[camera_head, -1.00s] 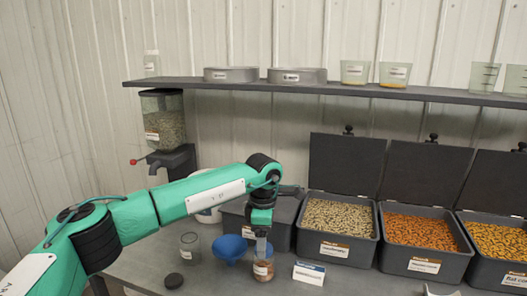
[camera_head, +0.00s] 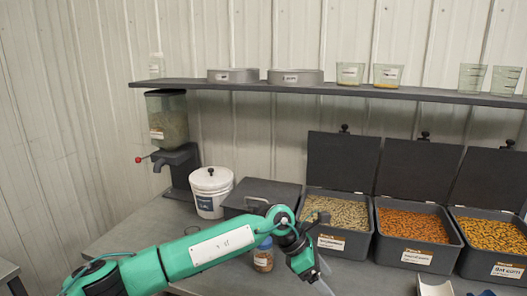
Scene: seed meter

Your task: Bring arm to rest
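My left arm comes in from the lower left, low across the front of the bench. My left gripper (camera_head: 320,282) points down and to the right near the bottom edge, right of a small jar. Its fingertips are too small and close to the edge to tell if they are open or shut. The jar (camera_head: 263,260) stands on the bench with brown contents and a label, apart from the gripper. Something blue (camera_head: 265,243) shows at its top; I cannot tell if it is on the jar or behind it. My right gripper is not in view.
Open grey bins hold pale (camera_head: 345,213), orange (camera_head: 411,224) and yellow (camera_head: 492,235) material. A closed grey bin (camera_head: 262,193), a white bucket (camera_head: 211,191) and a dispenser (camera_head: 170,125) stand left. A shelf (camera_head: 300,88) runs above. A white piece (camera_head: 435,288) lies front right.

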